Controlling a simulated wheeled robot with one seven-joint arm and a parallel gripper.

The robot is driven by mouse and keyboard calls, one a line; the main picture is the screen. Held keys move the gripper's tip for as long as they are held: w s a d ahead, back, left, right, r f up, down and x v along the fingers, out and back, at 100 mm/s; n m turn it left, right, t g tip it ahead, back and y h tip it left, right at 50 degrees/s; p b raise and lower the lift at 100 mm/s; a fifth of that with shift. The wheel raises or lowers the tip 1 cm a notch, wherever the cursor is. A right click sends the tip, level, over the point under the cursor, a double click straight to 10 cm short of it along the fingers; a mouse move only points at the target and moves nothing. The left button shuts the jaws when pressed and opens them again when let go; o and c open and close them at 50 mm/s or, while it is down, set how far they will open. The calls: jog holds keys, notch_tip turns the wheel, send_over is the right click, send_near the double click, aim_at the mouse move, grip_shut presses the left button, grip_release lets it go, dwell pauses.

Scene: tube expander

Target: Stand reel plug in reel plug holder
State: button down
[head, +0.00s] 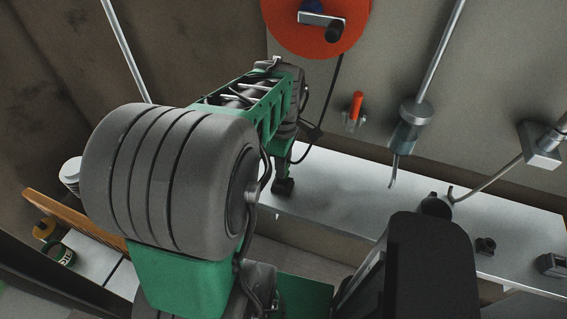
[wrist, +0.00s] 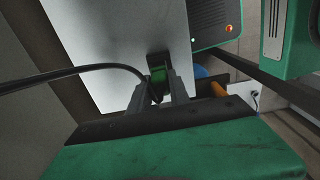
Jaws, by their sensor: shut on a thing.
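My gripper (head: 284,180) points down over the left part of the light grey shelf (head: 345,185) in the head view. In the wrist view, its fingers (wrist: 160,88) are shut on the reel plug (wrist: 157,73), a small dark piece with a green face. A black cable (wrist: 100,68) curves in from the left to the plug. In the head view, the cable runs from the orange reel (head: 285,28) towards my gripper.
A red-handled fitting (head: 356,103) is on the wall behind the shelf. A metal rod with a grey cylinder (head: 412,125) and another rod with a block (head: 543,145) stand over the shelf. A grey box (head: 553,264) sits at the far right. The shelf's left-middle is clear.

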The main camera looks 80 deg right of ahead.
jog(key=shift+f+b, duration=0.85)
jog(key=shift+f, duration=0.45)
dwell(0.9)
jog(key=c, duration=1.1)
grip_release()
jog(key=shift+c, duration=0.2)
jog(key=shift+r+p, duration=3.35)
jog(key=shift+r, duration=1.15)
